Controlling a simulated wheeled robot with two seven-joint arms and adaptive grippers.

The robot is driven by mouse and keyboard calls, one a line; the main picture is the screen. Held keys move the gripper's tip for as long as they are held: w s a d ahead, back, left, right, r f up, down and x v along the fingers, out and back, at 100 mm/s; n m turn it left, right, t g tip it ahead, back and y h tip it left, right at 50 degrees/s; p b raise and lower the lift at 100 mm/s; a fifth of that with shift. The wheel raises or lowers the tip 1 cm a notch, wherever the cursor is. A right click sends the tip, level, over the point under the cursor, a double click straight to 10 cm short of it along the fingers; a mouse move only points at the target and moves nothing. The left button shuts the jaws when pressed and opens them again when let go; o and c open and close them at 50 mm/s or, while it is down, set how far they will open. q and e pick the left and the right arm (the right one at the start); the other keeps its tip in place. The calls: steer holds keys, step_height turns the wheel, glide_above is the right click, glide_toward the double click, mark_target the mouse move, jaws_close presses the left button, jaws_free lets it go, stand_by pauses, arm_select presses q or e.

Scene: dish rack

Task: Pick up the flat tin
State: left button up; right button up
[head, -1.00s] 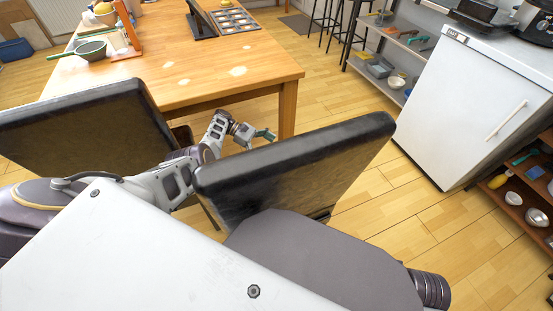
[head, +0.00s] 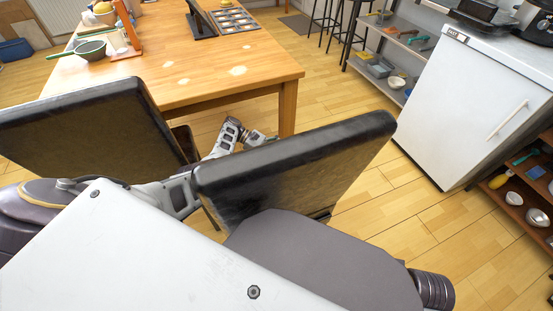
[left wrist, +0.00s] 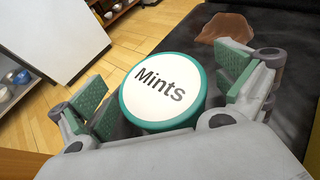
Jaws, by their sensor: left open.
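The flat tin (left wrist: 163,90) is round, with a white lid marked "Mints" and a teal rim. In the left wrist view it lies between the fingers of my left gripper (left wrist: 165,88), which is open. The green pads stand on either side of the tin, and I see no grip on it. In the head view my left gripper (head: 256,138) is partly hidden behind a dark chair back, and the tin is hidden. My right gripper is not in view.
Two dark chair backs, one at left (head: 90,125) and one at centre (head: 300,165), stand close around my left arm. A wooden table (head: 215,65) is beyond them. A white cabinet (head: 465,105) is at right, with open floor between.

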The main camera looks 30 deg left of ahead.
arm_select(q)
steer(key=c, duration=1.2)
steer(key=shift+o, duration=0.2)
steer(key=shift+r, duration=0.2)
